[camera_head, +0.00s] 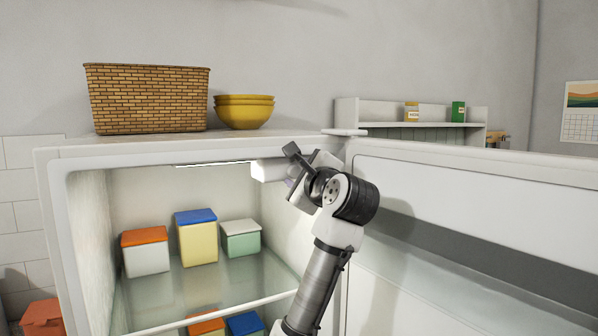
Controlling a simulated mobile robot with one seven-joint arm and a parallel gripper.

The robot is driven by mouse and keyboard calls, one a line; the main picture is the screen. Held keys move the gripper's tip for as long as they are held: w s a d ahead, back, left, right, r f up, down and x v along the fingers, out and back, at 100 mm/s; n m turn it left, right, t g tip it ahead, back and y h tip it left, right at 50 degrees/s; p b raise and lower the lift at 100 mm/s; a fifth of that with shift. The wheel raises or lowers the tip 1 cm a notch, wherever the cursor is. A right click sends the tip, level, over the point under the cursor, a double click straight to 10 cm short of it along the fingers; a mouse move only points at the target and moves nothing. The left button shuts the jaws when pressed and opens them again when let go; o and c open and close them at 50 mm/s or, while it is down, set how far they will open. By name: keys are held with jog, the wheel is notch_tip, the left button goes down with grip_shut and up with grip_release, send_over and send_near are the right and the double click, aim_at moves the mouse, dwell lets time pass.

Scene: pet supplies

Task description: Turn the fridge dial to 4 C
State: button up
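The open fridge (55,185) fills the lower left, with its door (470,165) swung out to the right. A white housing (268,170) sits under the fridge's ceiling at the upper right of the inside, beside a lit strip. My gripper (287,183) is at the right end of this housing, at the fridge's front opening. My own wrist hides that end, and I cannot see the dial, its marks or its setting.
A wicker basket (148,98) and yellow bowls (244,112) stand on top. My arm passes close to the door.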

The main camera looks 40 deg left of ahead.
jog(key=shift+c, duration=0.3)
jog(key=c, duration=0.6)
jog(key=shift+c, duration=0.2)
